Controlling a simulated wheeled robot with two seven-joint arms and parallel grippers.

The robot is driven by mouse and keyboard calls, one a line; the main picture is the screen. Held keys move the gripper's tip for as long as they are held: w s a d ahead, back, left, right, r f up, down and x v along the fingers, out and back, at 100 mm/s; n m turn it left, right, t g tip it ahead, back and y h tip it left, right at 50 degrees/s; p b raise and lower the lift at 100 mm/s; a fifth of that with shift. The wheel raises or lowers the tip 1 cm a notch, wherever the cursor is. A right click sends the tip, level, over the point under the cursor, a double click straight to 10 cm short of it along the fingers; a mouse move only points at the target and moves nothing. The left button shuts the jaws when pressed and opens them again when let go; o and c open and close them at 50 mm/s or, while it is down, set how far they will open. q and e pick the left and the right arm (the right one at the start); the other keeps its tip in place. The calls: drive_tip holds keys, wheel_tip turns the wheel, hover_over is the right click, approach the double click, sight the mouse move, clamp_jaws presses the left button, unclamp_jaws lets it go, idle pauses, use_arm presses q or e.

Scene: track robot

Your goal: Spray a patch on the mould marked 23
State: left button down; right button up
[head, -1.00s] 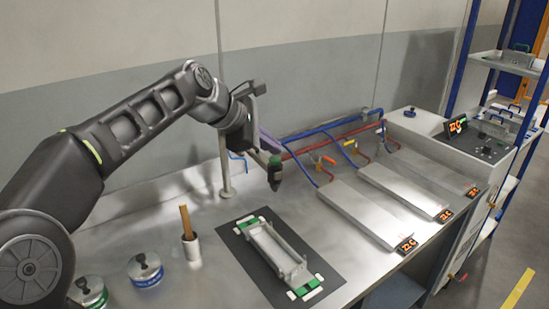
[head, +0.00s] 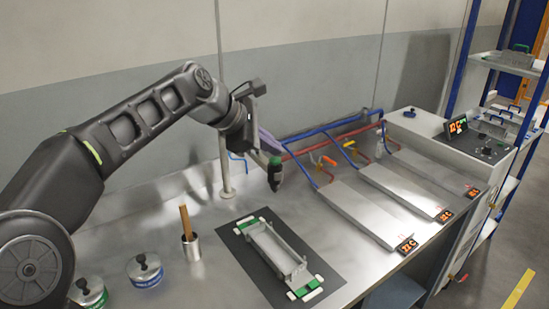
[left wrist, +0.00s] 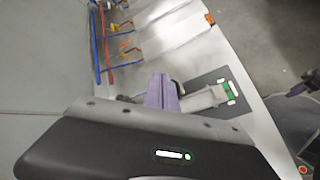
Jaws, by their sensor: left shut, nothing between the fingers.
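A grey mould (head: 272,250) with green and white end pieces lies on a dark mat on the bench. Its number is not legible. It also shows in the left wrist view (left wrist: 205,99), partly hidden by my left gripper. My left gripper (head: 269,141) is above and behind the mould, apart from it. Its purple fingers (left wrist: 162,90) are shut and empty.
Several metal plates (head: 362,217) with orange displays and red and blue hoses line the back right. A thin post (head: 224,165) rises behind. More moulds sit on the rack (head: 512,62).

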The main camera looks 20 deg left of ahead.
sight(271, 160)
use_arm(q)
drive_tip(key=shift+f, duration=0.1)
idle(0.5)
drive_tip(key=shift+f, duration=0.35)
idle(0.4)
drive_tip(key=shift+r+p, duration=0.4)
drive_tip(key=shift+r, duration=0.1)
idle(0.3)
wheel_tip(271, 160, up, 6)
drive_tip(key=p, duration=0.6)
